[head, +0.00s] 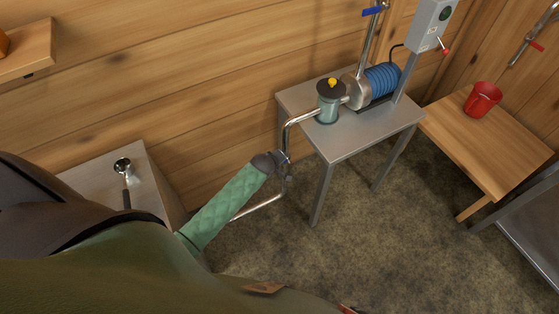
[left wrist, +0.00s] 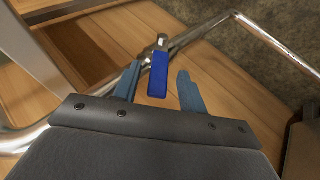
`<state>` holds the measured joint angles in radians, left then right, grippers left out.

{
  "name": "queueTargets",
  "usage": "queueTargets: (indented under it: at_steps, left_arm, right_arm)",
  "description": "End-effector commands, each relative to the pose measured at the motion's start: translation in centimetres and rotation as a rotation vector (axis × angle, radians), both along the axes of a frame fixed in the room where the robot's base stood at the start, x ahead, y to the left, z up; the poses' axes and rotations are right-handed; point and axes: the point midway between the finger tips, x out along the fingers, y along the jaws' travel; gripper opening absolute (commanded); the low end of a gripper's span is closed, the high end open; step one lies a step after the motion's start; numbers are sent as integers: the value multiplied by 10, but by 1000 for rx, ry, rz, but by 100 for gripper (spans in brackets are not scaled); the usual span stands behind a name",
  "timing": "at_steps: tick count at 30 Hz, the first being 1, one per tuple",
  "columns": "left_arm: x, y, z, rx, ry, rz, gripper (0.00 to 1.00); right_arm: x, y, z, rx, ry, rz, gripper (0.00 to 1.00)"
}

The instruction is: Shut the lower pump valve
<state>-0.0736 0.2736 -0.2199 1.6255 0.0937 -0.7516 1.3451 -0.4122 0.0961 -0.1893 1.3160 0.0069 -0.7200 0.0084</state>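The lower pump valve's blue lever (left wrist: 158,75) shows in the left wrist view, hanging from a metal valve body (left wrist: 161,42) on a shiny pipe. The lever points toward my palm, at an angle to the pipe. My left gripper (left wrist: 160,70) is open, with one finger on each side of the lever. The left finger looks closer to it; I cannot tell whether either touches. In the head view my left gripper (head: 283,164) is at the bent pipe left of the pump table, and hides most of this valve. My right gripper is not in view.
A metal table (head: 350,143) carries the pump with its blue motor (head: 382,80) and a clear strainer (head: 328,105). Another blue-handled valve (head: 373,11) is above. A red bucket (head: 482,99) stands on a wooden bench (head: 500,155). A pale cabinet (head: 150,175) stands left.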

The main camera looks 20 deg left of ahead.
Motion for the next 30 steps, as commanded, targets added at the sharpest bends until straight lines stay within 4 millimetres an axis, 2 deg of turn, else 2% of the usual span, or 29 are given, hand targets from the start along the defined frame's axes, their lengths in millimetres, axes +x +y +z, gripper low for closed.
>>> queueTargets:
  at_steps: [5, 9, 12, 21, 30]
  left_arm:
    - [-1, 0, 2, 0, -1, 0, 42]
    - [-9, 0, 9, -2, -3, 0, 42]
    - [-20, 1, 19, -2, -2, 1, 42]
    - [-47, 3, 49, -1, -1, 0, 42]
    - [-53, 4, 57, 0, 0, 0, 42]
  right_arm:
    - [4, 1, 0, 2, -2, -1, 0]
    - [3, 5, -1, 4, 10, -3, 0]
    - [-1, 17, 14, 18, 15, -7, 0]
    - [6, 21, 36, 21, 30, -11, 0]
    - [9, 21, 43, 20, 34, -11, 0]
